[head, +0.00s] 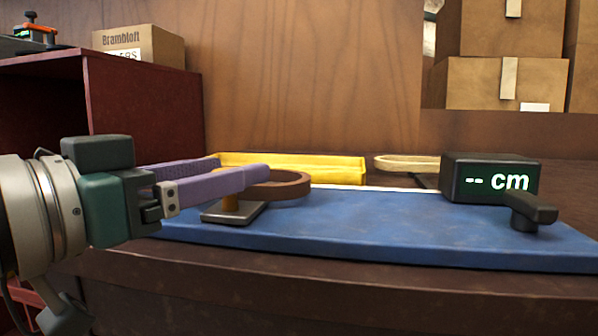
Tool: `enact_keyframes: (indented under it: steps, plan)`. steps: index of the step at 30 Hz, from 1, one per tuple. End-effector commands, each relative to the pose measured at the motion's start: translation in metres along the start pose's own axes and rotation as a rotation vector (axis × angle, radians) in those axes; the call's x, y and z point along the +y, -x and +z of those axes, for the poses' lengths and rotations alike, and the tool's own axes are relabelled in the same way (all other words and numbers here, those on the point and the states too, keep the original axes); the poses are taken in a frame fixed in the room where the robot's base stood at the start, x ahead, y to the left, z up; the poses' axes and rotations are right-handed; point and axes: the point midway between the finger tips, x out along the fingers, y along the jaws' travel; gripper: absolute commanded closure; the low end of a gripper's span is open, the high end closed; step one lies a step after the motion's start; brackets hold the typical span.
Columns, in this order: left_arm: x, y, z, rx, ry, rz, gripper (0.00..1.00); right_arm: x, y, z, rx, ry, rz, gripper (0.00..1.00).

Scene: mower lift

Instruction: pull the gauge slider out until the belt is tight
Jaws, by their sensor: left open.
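The gauge (488,180) is a dark box at the right end of the blue mat, its display reading "-- cm". A black handle-like part (531,208) stands at its front right; I cannot tell whether it is the slider. A brown belt loop (290,187) shows at the mat's left part, partly hidden behind my left gripper (243,168). An orange-brown post (237,204) rises from a grey plate (222,213) below the purple fingers. The gripper is open, its fingers over the post and near the belt; contact is unclear. My right gripper is out of view.
The blue mat (400,230) lies on a brown bench, its middle clear. Behind it are a yellow tray (320,170) and a pale loop (400,161). A dark red cabinet (145,110) with a cardboard box (140,45) stands left. More boxes (505,83) are at back right.

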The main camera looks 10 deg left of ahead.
Motion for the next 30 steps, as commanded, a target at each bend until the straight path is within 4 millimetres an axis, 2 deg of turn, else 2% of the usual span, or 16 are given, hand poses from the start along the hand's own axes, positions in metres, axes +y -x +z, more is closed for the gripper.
enact_keyframes:
  steps: [3,9,20,30]
  plan:
    - [0.0,-0.02,0.001,0.003,0.001,-0.001,0.3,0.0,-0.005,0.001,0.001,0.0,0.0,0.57]
    - [0.0,-0.04,0.001,0.0,0.0,-0.001,0.3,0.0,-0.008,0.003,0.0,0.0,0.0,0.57]
    - [0.0,-0.044,0.001,-0.002,-0.001,0.0,0.31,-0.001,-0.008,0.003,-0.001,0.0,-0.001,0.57]
    - [0.0,-0.044,0.001,-0.002,-0.001,-0.001,0.69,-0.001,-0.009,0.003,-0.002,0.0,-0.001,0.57]
